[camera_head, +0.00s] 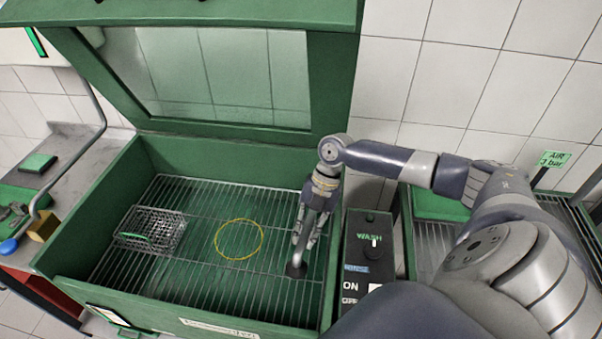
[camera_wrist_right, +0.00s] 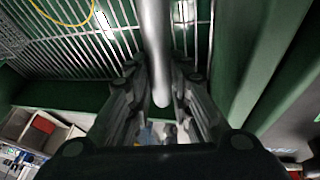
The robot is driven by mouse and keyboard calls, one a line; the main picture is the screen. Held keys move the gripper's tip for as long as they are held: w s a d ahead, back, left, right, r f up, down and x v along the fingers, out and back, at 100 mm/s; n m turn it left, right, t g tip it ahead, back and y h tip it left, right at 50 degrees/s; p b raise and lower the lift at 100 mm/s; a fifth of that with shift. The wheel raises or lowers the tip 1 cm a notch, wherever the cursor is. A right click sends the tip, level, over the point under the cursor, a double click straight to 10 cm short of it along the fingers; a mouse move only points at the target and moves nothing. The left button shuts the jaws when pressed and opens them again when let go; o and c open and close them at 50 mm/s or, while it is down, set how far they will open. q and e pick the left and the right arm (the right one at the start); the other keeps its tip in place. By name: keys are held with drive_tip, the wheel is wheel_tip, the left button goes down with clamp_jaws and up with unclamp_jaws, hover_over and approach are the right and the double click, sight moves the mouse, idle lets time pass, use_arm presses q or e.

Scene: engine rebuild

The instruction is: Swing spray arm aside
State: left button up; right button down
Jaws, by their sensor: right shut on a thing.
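The spray arm (camera_head: 297,261) is a grey metal tube standing on a dark foot at the right side of the green wash cabinet (camera_head: 88,207). In the right wrist view the tube (camera_wrist_right: 155,45) runs between the two fingers. My right gripper (camera_head: 306,226) reaches down into the cabinet and is shut on the tube; it also shows in the right wrist view (camera_wrist_right: 160,105). The gripper hides part of the tube. My left gripper is not in view.
A wire basket (camera_head: 150,232) sits on the rack at left, and a yellow ring (camera_head: 239,240) marks the rack's middle. The glass lid (camera_head: 215,75) stands open. A black control panel (camera_head: 366,255) is beside the cabinet's right wall, close to my arm.

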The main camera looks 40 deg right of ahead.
drive_tip(key=shift+r, duration=0.1)
drive_tip(key=c, duration=1.4)
unclamp_jaws()
drive_tip(key=shift+c, duration=0.2)
drive_tip(key=v, duration=1.2)
